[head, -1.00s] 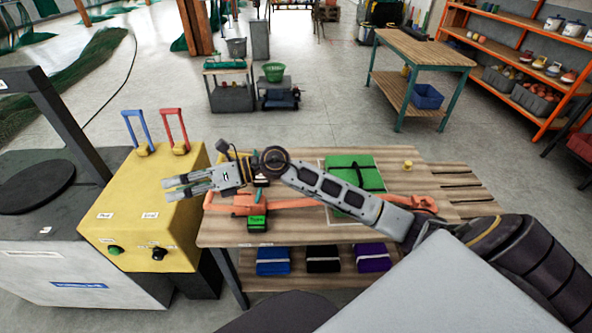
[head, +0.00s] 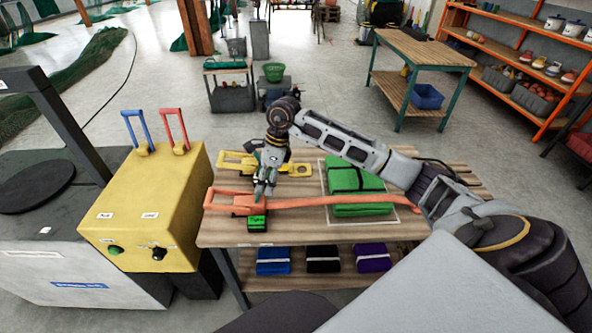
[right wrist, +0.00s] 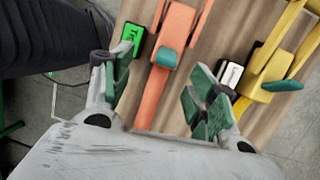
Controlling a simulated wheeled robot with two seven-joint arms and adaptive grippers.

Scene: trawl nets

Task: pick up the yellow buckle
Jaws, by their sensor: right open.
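The yellow buckle (head: 235,160) lies near the back left of the wooden table, partly hidden behind my right arm. It also shows at the right of the right wrist view (right wrist: 270,75), with a green lever. My right gripper (head: 262,190) points down above the table, in front of the yellow buckle and over the orange buckle (head: 240,203). The yellow buckle is outside, to the right of the right-hand finger. My left gripper is not in view.
A green tag (head: 257,224) lies beside the orange buckle, whose orange strap (head: 330,202) runs right. A folded green bundle (head: 362,209) lies at the right. A yellow machine box (head: 150,215) with blue and red levers stands left of the table.

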